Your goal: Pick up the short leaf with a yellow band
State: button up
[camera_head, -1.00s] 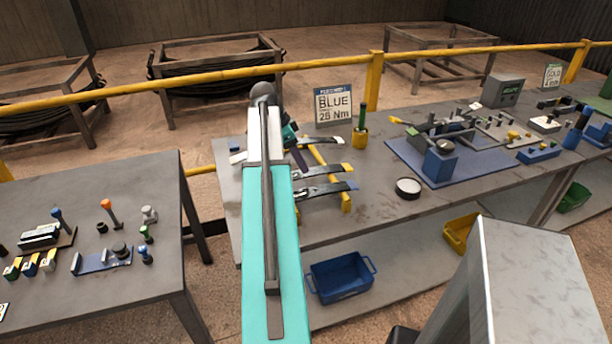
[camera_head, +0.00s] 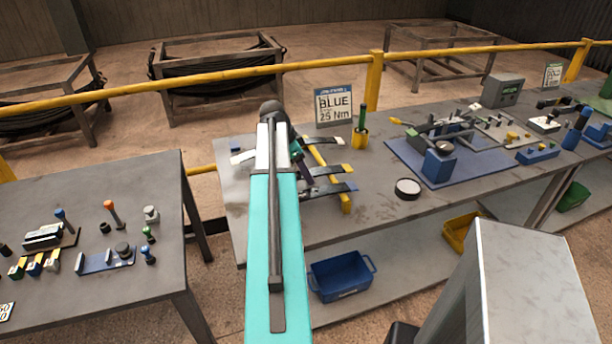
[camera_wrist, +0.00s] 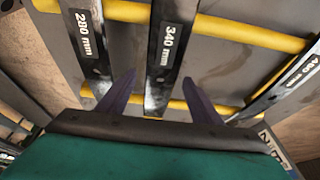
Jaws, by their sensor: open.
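In the wrist view my gripper (camera_wrist: 158,88) is open, with its two dark purple fingers on either side of a dark flat leaf labelled 340 mm (camera_wrist: 166,48). A leaf labelled 280 mm (camera_wrist: 88,45) lies left of the fingers. My gripper (camera_head: 305,167) is over the rack's left side. My arm hides part of the leaves.
The rack's yellow bars (camera_wrist: 255,35) run under the leaves. A third leaf, labelled 450 mm (camera_wrist: 292,80), lies right. A round pot (camera_head: 407,188) and blue mat (camera_head: 405,158) lie right.

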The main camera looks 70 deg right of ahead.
dwell(0.5)
jog(key=c, duration=1.2)
jog(key=shift+c, duration=0.2)
jog(key=shift+r, duration=0.15)
jog(key=s+a+r+b, duration=0.2)
jog(key=s+a, duration=0.1)
jog(key=s, duration=0.4)
jog(key=s+a+r+b, duration=0.2)
jog(key=s+a, duration=0.1)
jog(key=s, duration=0.4)
jog(key=shift+s+r+b, duration=0.4)
jog(key=shift+w, duration=0.1)
